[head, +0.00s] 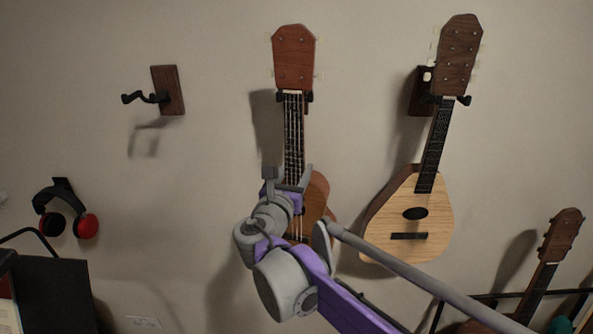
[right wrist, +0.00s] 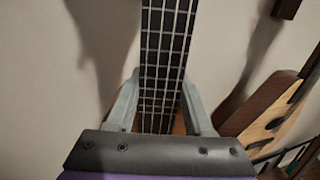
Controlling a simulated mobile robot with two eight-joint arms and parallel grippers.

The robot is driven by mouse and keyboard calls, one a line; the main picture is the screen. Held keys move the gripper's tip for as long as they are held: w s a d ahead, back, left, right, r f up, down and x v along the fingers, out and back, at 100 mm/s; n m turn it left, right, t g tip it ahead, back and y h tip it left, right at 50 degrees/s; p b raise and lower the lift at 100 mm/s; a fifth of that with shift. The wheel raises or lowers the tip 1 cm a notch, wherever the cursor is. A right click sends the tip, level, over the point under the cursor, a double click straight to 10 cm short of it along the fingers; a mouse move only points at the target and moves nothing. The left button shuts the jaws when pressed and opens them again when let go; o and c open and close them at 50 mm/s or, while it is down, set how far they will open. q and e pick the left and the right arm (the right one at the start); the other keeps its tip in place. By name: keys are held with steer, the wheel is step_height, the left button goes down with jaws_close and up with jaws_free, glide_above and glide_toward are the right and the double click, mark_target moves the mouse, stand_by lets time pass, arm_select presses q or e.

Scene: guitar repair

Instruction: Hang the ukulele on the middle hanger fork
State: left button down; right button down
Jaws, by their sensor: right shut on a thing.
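The ukulele (head: 294,58), with a reddish-brown headstock and dark fretboard, hangs upright against the wall in the middle of the head view. The dark tips of the middle hanger fork (head: 309,97) show beside its neck, just below the headstock; most of the hanger is hidden behind it. I cannot tell whether the headstock's weight rests on the fork. My right gripper (head: 287,184) is shut on the lower neck near the body, partly covering the body. In the right wrist view its fingers (right wrist: 160,105) stand on both sides of the strung neck (right wrist: 163,60). My left gripper is out of view.
An empty hanger (head: 168,90) is at the left. A pear-shaped instrument (head: 432,205) hangs on the right hanger (head: 421,92), close beside my arm. Headphones (head: 67,210) hang at the lower left. Another instrument (head: 562,235) stands at the lower right.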

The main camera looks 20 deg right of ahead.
steer(key=shift+a+f, duration=0.1)
steer(key=shift+f, duration=0.25)
steer(key=c, duration=0.5)
jaws_free()
steer(key=shift+w, duration=0.1)
steer(key=o, duration=0.3)
steer(key=shift+w, duration=0.25)
steer(key=shift+s, duration=0.15)
steer(key=shift+r, duration=0.1)
